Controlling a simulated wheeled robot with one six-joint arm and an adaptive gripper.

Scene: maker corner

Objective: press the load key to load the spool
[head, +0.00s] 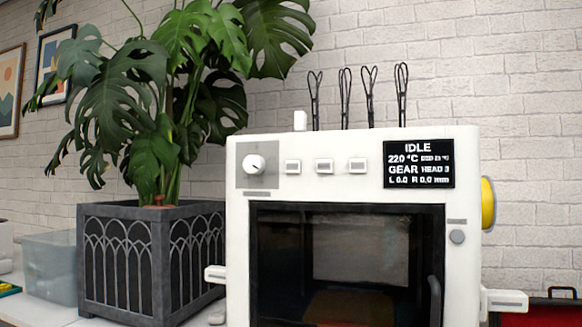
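A white enclosed printer (350,240) stands on the right half of the head view. Its black display (418,164) reads IDLE, 220 °C, GEAR, HEAD 3, L 0.0 R 0.0 mm. Three small pale keys sit in a row on the front panel: left (293,167), middle (324,166) and right (357,165). Any lettering on them is too small to read, so I cannot tell which is the load key. A round white knob (254,165) is left of them. A yellow round spool-like part (488,203) shows on the printer's right side. My gripper is not in view.
A monstera plant in a dark arched planter (150,262) stands close to the printer's left. A translucent bin (50,268) is at far left. White tabs (507,300) stick out from the printer's sides. Thin black wire loops (346,95) rise above it. A red case (553,308) lies at lower right.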

